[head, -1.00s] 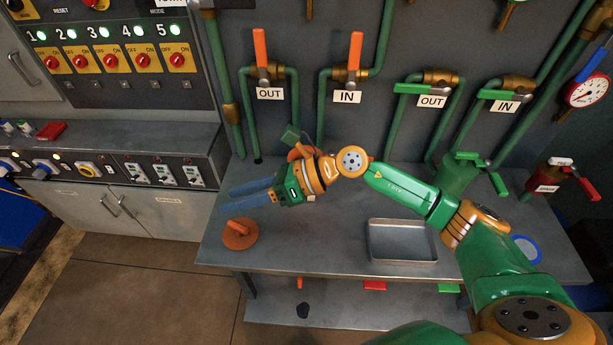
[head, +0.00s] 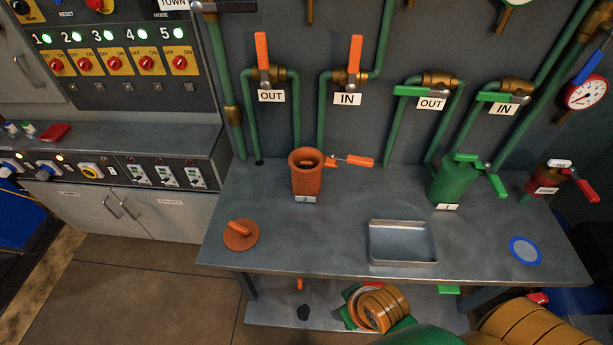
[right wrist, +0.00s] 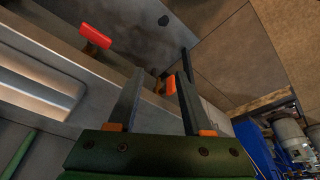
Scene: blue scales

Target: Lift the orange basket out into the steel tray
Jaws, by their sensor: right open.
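An open orange pot (head: 306,182) with a label reading 2 stands upright at the back left of the bench. Something dark and orange shows inside its mouth; I cannot make out the basket clearly. An orange-gripped handle (head: 357,161) sticks out to the right at its rim. The steel tray (head: 402,259) lies empty on the bench, right of and nearer than the pot. My right arm is low at the bottom of the head view, gripper hidden there. In the right wrist view my right gripper (right wrist: 160,78) is open, with nothing between its fingers. My left gripper is not in view.
An orange lid (head: 240,236) lies at the bench's left front. A green canister (head: 449,186), a red one (head: 544,180) and a blue ring (head: 525,251) are to the right. Green pipes and valves line the wall behind. The bench between pot and tray is clear.

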